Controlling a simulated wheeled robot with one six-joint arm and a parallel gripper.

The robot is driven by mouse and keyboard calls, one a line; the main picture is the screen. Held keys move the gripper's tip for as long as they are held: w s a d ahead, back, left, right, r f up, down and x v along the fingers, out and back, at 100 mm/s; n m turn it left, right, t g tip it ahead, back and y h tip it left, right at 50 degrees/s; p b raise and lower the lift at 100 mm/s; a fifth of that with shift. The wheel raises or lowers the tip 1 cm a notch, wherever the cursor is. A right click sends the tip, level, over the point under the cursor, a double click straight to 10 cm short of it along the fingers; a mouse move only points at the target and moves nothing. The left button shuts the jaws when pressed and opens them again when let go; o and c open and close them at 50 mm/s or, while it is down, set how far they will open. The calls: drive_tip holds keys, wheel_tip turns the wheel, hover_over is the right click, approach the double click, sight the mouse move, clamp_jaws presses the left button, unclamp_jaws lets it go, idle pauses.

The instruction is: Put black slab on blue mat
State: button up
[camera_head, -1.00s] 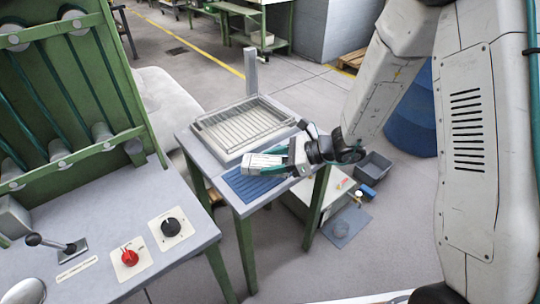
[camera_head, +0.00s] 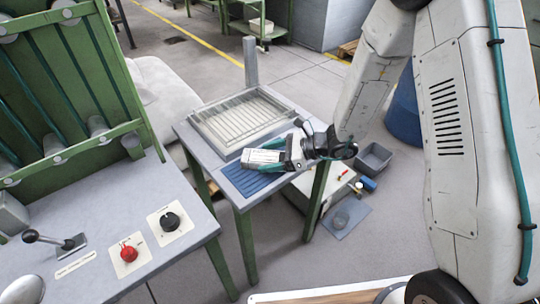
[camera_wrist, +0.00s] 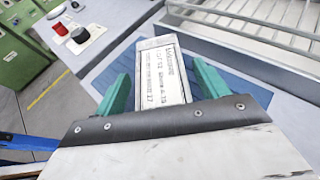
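A flat slab (camera_head: 262,157) shows a pale, text-covered label on its upper face; little black shows on it. It is at the far edge of the blue mat (camera_head: 247,183) on the small grey table, seemingly resting there. My gripper (camera_head: 268,160) reaches in from the right, with a teal finger on each side of the slab. In the wrist view the slab (camera_wrist: 160,70) lies between the fingers, with a narrow gap beside the right finger. The gripper looks open around it. The slab's underside is hidden.
A wire-ribbed tray (camera_head: 240,120) stands on the table just behind the mat, with a grey post beyond it. A green bench with a red knob (camera_head: 129,253) and a black knob (camera_head: 169,221) is at left. A grey bin (camera_head: 374,158) is on the floor at right.

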drive_tip(key=shift+r, duration=0.2)
drive_tip(key=v, duration=1.2)
drive_tip(key=s+r+n+g+h, duration=0.4)
drive_tip(key=s+r+n, duration=0.8)
drive_tip(key=s+r, duration=0.15)
drive_tip(key=s+d+r+n+t+h, duration=0.1)
drive_tip(key=s+d+r+n+h, duration=0.2)
drive_tip(key=s+d+n+h, duration=0.1)
drive_tip(key=s+d+r+n+t+h, duration=0.1)
drive_tip(key=s+d+r+n+h, duration=0.3)
drive_tip(key=s, duration=0.5)
drive_tip(key=d+h, duration=0.1)
drive_tip(key=d, duration=0.1)
drive_tip(key=shift+d+r+t, duration=0.3)
drive_tip(key=shift+d+t, duration=0.05)
drive_tip(key=shift+t, duration=0.05)
